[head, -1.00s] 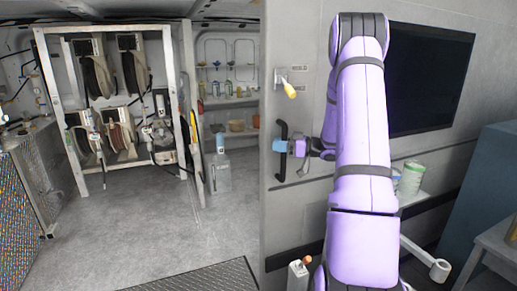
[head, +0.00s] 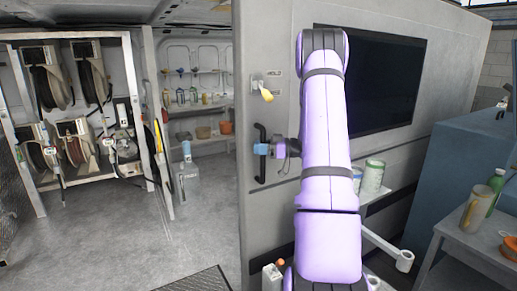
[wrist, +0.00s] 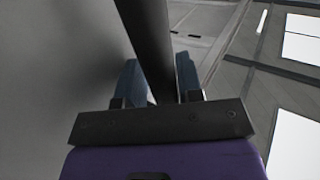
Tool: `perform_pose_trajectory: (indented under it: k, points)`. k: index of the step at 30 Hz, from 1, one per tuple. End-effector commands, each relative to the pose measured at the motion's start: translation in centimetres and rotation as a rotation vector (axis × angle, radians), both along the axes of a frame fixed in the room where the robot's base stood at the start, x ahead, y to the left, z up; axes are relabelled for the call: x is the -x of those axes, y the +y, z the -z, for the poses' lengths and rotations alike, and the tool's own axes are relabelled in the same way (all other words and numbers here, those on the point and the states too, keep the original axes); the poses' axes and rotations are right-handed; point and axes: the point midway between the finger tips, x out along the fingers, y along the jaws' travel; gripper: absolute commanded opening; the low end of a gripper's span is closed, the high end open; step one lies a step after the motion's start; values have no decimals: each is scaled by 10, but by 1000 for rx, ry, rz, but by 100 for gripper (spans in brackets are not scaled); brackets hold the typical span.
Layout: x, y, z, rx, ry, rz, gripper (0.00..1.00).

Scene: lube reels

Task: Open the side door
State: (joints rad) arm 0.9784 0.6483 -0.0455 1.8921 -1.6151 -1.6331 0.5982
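The side door (head: 285,215) is a grey panel with a dark screen on it and a vertical black handle (head: 261,175) near its left edge. My gripper (head: 261,149) is at the upper part of the handle, its blue fingers around the bar. In the wrist view, the black handle bar (wrist: 150,45) passes between the two blue fingers (wrist: 160,85), which appear closed against it. My purple arm covers part of the panel.
Hose reels (head: 68,145) stand in a white frame at the left, with shelves of bottles (head: 195,97) behind. Open floor (head: 125,235) lies left of the panel. At the right are a small shelf with cans (head: 372,176), a blue cabinet (head: 440,170) and a grey table (head: 480,240).

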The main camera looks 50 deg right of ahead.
Motion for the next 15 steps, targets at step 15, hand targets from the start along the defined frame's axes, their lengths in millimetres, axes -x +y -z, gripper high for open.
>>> perform_pose_trajectory:
  k: [15]
  points:
    - [36, -26, 1, -1, 1, -1, 34]
